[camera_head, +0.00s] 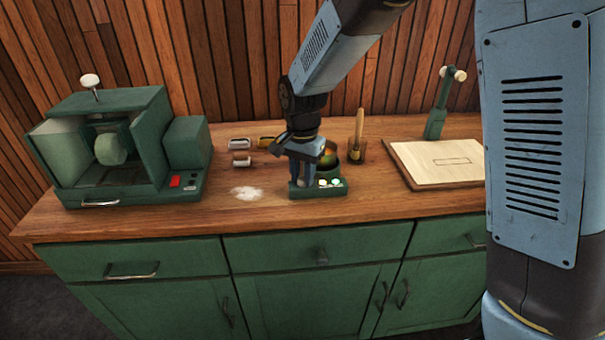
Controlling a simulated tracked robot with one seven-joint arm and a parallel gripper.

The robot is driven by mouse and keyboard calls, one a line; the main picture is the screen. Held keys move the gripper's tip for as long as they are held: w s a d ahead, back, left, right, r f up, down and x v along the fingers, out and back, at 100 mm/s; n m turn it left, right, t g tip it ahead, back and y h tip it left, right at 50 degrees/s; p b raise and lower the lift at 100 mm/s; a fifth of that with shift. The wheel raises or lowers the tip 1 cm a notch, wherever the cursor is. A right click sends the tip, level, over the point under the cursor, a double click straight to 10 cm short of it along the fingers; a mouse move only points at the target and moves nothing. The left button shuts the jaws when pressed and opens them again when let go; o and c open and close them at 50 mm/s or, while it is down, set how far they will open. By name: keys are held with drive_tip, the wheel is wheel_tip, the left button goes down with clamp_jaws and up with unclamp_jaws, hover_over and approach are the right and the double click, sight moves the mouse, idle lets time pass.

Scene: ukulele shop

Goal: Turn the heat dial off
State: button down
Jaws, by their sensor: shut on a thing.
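A small green control box (325,191) sits near the front edge of the wooden counter. Two small pale round parts (329,182) show on the right of its top. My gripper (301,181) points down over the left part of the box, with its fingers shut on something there. What it holds is hidden by the fingers; from its place it looks like the heat dial. I cannot see the dial's marking or which way it is turned.
A green machine (128,150) with a red switch stands at the left. Small metal and brass items (241,160) and white powder (245,193) lie left of my gripper. A dark round pot (325,158) is close behind it. A pale board (440,165) lies right.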

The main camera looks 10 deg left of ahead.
sight(302, 177)
drive_tip(key=n, duration=0.4)
drive_tip(key=shift+n, duration=0.3)
drive_tip(key=n, duration=0.3)
drive_tip(key=shift+n, duration=0.4)
drive_tip(key=n, duration=0.3)
drive_tip(key=shift+n, duration=2.1)
drive_tip(key=c, duration=0.9)
unclamp_jaws()
drive_tip(key=shift+o, duration=0.2)
wheel_tip(302, 177, up, 14)
